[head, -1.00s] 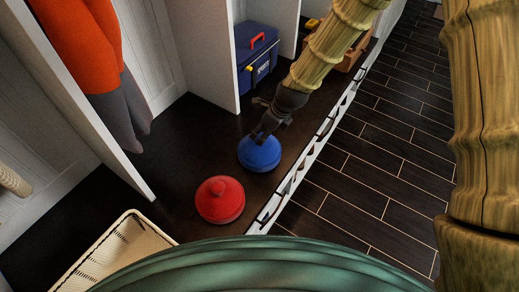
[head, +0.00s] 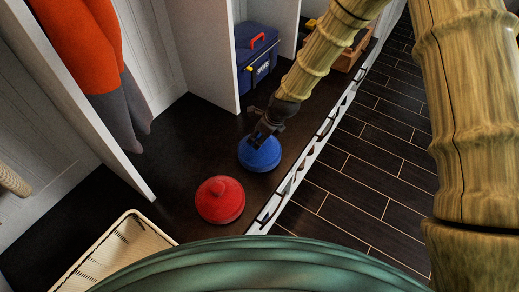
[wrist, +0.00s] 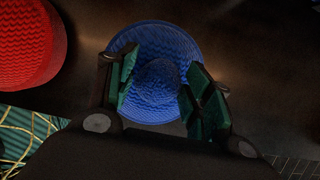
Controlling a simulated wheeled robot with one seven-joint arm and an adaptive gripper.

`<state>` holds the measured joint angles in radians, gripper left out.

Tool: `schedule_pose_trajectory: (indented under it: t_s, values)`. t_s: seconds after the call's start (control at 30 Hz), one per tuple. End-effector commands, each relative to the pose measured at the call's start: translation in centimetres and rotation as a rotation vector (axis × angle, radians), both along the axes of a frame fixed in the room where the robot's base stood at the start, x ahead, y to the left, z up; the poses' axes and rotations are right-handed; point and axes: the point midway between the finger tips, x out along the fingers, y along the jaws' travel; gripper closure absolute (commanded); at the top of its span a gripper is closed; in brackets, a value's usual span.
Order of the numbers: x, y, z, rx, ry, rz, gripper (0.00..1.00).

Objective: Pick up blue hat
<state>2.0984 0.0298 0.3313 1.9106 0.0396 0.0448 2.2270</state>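The blue hat (head: 260,155) is a round knitted cap with a small knob on top. It sits on the dark bench surface, right of the red hat (head: 220,199). My gripper (head: 257,138) is directly over it, pointing down. In the wrist view, the blue hat (wrist: 158,52) fills the middle, and its knob lies between the two green-padded fingers of my gripper (wrist: 160,85). The fingers are apart, with visible room on both sides of the knob. I cannot tell whether the fingertips touch the hat. The red hat also shows at the upper left of the wrist view (wrist: 25,45).
A white partition (head: 205,50) rises behind the hats. A blue toolbox (head: 258,62) with a red handle stands beyond it. A pale basket (head: 118,250) is at lower left. A white edge (head: 305,165) borders the bench on the right. Orange clothing (head: 85,50) hangs upper left.

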Motion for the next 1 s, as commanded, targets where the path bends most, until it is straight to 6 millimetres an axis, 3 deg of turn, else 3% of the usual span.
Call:
schedule_pose_trajectory:
  t_s: [0.03, 0.2, 0.53, 0.83, 1.0]
  values:
    - [0.0, 0.0, 0.0, 0.0, 0.0, 0.0, 0.65]
    - [0.0, 0.0, 0.0, 0.0, 0.0, 0.0, 0.95]
    - [0.1, 0.0, 0.4, 0.0, -0.001, 0.0, 0.95]
    - [0.1, 0.0, 3.8, 0.0, -0.003, 0.0, 0.95]
    - [-3.1, -2.1, 3.9, 0.001, 0.003, -0.003, 0.95]
